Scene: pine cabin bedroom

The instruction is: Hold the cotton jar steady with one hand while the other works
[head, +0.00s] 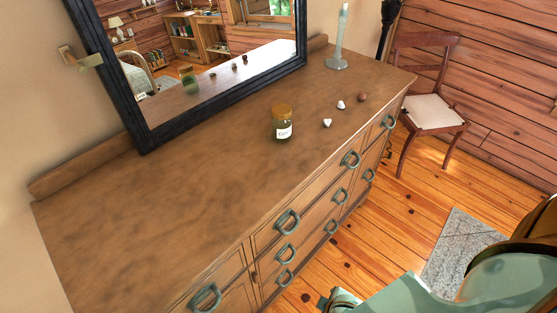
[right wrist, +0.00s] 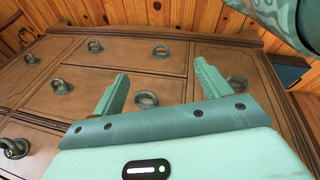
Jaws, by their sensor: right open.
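The cotton jar (head: 282,124) stands upright on the dresser top (head: 170,180). It is green glass with a gold-brown lid and a white label, and its lid looks closed. No gripper touches it. In the right wrist view my right gripper (right wrist: 172,92) is open and empty, with its two fingers apart in front of the dresser's drawer fronts (right wrist: 110,62). In the head view part of my right arm shows at the lower right, low beside the dresser. My left gripper is in neither view.
Two white pieces (head: 327,123) and a brown one (head: 362,97) lie right of the jar. A candle holder (head: 337,62) stands at the far end. A framed mirror (head: 215,95) rises behind. A chair (head: 430,112) stands beyond. The dresser top's near left is clear.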

